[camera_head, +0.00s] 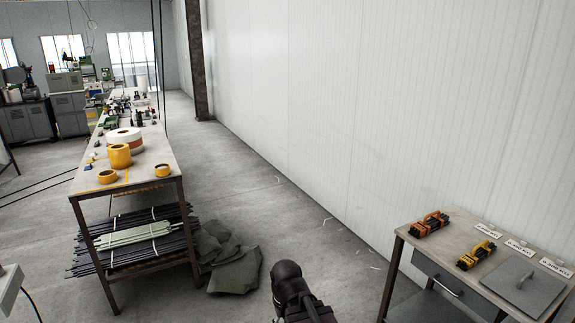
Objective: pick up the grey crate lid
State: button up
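The grey crate lid (523,288) is a flat grey panel with a small raised handle at its middle. It lies flat on top of the workbench (455,231) at the lower right. Part of my arm shows as a dark shape at the bottom centre, left of this bench and apart from the lid. My gripper's fingertips cannot be made out, so I cannot see whether it is open or shut.
An orange-and-black tool (430,224) and a yellow-and-black tool (477,255) lie on the bench left of the lid, near white label cards (488,230). A long table (150,160) stands at left, with a green tarp (228,262) beside it. Floor between is clear.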

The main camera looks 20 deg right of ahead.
aim_at(531, 290)
jog(key=z, duration=0.5)
jog(key=i, duration=0.55)
jog(key=z, duration=0.75)
jog(key=i, duration=0.7)
jog(key=z, duration=0.3)
